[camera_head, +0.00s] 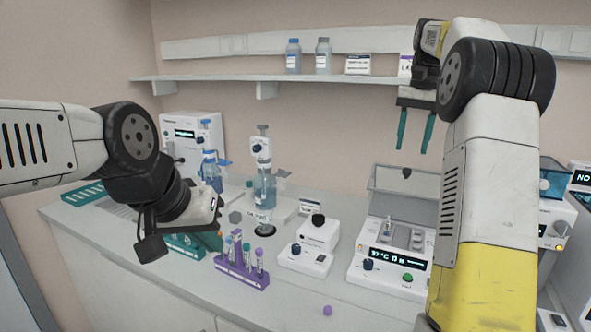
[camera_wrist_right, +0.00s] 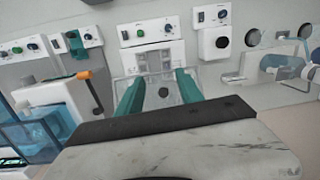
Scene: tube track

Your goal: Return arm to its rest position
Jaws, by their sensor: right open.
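My right gripper (camera_head: 414,132) is raised above the back of the bench, below the shelf, with its two teal fingers pointing down. It is open and empty, and its spread fingers also show in the right wrist view (camera_wrist_right: 160,90). The heater block (camera_head: 388,262) with a lit display stands below it, its clear lid (camera_head: 404,183) raised. My left gripper (camera_head: 212,238) is low over the left of the bench, near the purple tube rack (camera_head: 242,272). Its fingers are largely hidden by its own wrist, so I cannot tell its opening.
A small mixer (camera_head: 307,246), a blue-liquid bottle dispenser (camera_head: 264,188) and a white instrument (camera_head: 192,133) stand on the bench. A shelf (camera_head: 220,79) with bottles runs behind.

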